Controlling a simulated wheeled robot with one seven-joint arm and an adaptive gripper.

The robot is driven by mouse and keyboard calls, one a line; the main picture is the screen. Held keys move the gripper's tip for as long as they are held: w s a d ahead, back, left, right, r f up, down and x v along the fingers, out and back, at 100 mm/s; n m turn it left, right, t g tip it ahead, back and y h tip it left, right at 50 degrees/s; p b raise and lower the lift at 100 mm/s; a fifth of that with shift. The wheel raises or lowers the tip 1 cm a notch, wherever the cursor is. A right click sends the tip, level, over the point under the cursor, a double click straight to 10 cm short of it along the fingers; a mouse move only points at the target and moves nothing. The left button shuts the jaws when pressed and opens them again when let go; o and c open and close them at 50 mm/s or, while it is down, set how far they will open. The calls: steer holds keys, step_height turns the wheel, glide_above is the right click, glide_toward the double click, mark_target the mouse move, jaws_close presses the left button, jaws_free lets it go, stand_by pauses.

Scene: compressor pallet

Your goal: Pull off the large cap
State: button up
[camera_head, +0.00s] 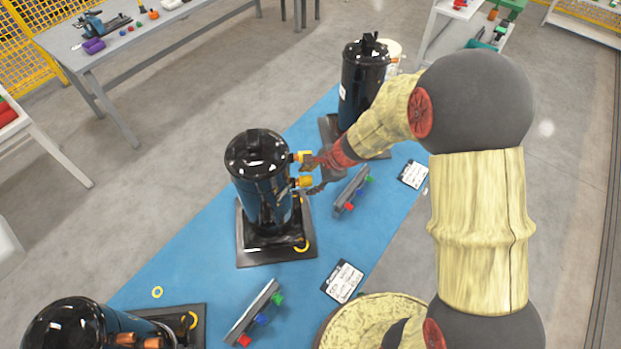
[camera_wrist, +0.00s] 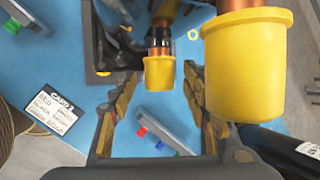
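The black compressor (camera_head: 262,185) stands upright on its base plate, with two yellow caps on its right side. In the wrist view the large yellow cap (camera_wrist: 248,65) sits on a copper pipe stub at upper right, outside my fingers. A smaller-looking yellow cap (camera_wrist: 160,75) on another copper stub lies ahead, in line with the gap between my fingers. In the head view the caps show as an upper one (camera_head: 302,156) and a lower one (camera_head: 304,182). My gripper (camera_wrist: 158,108) is open and empty, close beside the caps; it also shows in the head view (camera_head: 318,176).
Another black compressor (camera_head: 363,80) stands behind, and one (camera_head: 75,325) is at the front left. Racks with coloured pieces (camera_head: 352,190) (camera_head: 253,313) and label cards (camera_head: 343,281) lie on the blue mat (camera_head: 190,262). A grey workbench (camera_head: 150,45) stands at the back left.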

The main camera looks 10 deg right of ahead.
steer(key=c, duration=1.1)
jaws_close()
